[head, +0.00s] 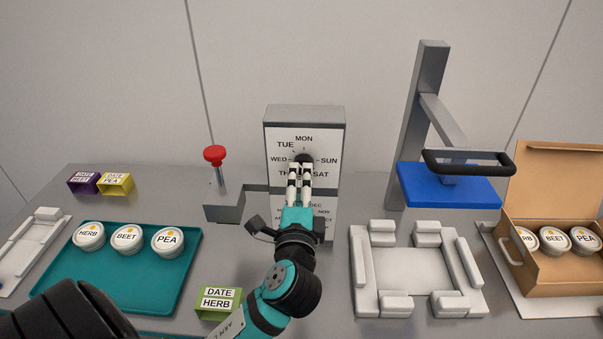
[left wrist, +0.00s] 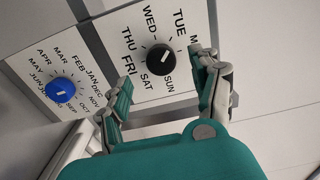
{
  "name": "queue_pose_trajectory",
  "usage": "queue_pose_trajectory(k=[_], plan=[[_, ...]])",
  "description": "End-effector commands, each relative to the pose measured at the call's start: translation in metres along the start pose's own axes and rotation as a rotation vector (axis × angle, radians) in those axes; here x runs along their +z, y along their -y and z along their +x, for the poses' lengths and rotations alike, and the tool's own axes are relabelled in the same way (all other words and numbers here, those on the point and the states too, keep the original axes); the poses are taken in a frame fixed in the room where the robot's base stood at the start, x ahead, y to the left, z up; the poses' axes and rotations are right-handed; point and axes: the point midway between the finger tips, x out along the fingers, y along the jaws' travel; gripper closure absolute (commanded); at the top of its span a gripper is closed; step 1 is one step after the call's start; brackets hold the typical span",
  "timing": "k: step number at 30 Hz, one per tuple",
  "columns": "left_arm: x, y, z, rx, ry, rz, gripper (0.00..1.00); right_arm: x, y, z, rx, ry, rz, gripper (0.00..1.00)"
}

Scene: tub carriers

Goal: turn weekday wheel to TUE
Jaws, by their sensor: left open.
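The weekday wheel is a black knob (head: 304,158) on an upright white panel (head: 275,140), ringed by day names. In the left wrist view the black knob (left wrist: 160,57) has a short white mark; I cannot tell for certain which day it points at. TUE (left wrist: 184,22) is printed at the upper right of the knob there. My left gripper (head: 300,173) is open in front of the panel, fingers toward the knob. In the left wrist view its fingertips (left wrist: 161,67) are spread on either side of the knob; contact is unclear. My right gripper is out of view.
A blue month knob (left wrist: 60,91) is on the same panel. A red-topped lever (head: 214,155) stands left of the panel, and a press with a blue plate (head: 440,188) right. A teal tray (head: 130,285) holds labelled tubs. A green HERB block (head: 218,302) is near my left arm.

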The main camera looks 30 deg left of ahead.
Motion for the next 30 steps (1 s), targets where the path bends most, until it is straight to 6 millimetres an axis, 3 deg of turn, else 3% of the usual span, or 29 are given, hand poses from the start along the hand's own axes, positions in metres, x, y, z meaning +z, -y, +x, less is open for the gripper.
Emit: queue_pose_trajectory(k=[6,12,30], plan=[[0.0,-0.001,-0.043,0.005,0.0,-0.001,0.36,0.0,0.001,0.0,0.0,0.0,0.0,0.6],[0.0,-0.001,-0.061,0.003,0.0,0.0,0.36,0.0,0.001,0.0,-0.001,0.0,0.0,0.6],[0.0,0.0,-0.063,0.001,0.0,0.001,0.36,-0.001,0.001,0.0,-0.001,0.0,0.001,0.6]])
